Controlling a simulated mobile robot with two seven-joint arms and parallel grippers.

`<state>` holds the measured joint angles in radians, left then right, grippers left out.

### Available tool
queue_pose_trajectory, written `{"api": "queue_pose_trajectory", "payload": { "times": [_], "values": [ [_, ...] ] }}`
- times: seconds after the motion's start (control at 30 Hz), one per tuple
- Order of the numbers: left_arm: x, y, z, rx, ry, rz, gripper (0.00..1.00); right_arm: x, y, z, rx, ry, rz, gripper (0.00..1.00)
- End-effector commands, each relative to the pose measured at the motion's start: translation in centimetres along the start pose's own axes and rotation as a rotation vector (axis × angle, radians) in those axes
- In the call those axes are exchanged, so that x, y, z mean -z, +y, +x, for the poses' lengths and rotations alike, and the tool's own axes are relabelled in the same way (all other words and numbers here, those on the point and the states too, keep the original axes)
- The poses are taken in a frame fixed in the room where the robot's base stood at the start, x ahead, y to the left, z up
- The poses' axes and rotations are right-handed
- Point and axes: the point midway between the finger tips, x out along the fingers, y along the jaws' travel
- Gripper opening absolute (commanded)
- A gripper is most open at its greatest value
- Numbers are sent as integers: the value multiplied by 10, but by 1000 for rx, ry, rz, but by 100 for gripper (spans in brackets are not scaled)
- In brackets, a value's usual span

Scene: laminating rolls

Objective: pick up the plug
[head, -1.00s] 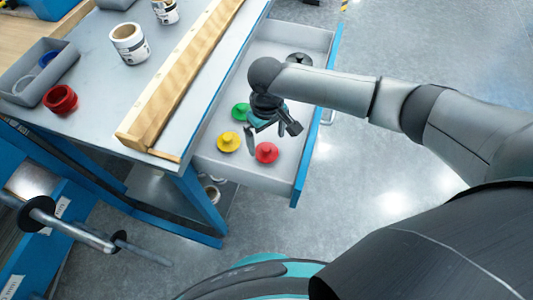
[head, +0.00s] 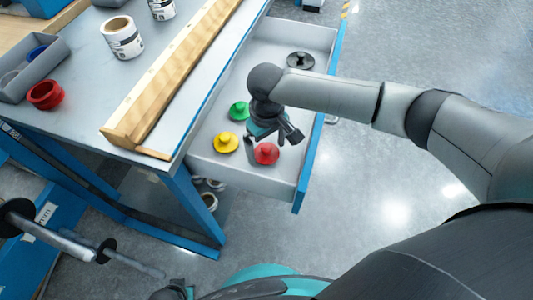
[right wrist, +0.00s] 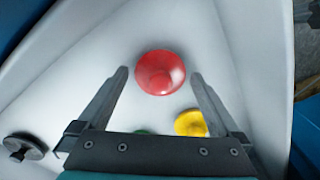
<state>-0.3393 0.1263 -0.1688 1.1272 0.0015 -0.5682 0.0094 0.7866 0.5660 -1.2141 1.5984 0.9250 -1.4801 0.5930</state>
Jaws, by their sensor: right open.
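A red plug (head: 266,153) with a round flange and raised knob lies on the floor of the open drawer (head: 225,172). A yellow plug (head: 226,143) and a green plug (head: 238,111) lie close by, and a black plug (head: 300,60) lies at the drawer's far end. My right gripper (head: 266,143) is open and empty over the red plug. In the right wrist view the red plug (right wrist: 160,72) shows between the two spread fingertips, with no visible contact. The yellow plug (right wrist: 190,123) is partly hidden behind the gripper there.
The drawer's walls enclose the plugs; its blue front (head: 318,120) is on the right. The bench top (head: 90,80) at left holds a wooden rail (head: 185,75), label rolls (head: 122,38), a red ring-shaped part (head: 45,95) and a grey bin (head: 30,70). Open floor lies to the right.

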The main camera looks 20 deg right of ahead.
Motion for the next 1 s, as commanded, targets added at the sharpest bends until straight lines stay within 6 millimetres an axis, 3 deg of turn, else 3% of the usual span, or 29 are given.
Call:
{"api": "queue_pose_trajectory", "payload": {
  "times": [0.4, 1.0],
  "values": [
    [4, 2, -2, -3, -1, -1, 27, 0, 0, 2, 0, 0, 0, 98],
    [3, 2, -2, -3, -1, 0, 27, 0, 0, 2, 0, 0, 0, 30]
  ]
}}
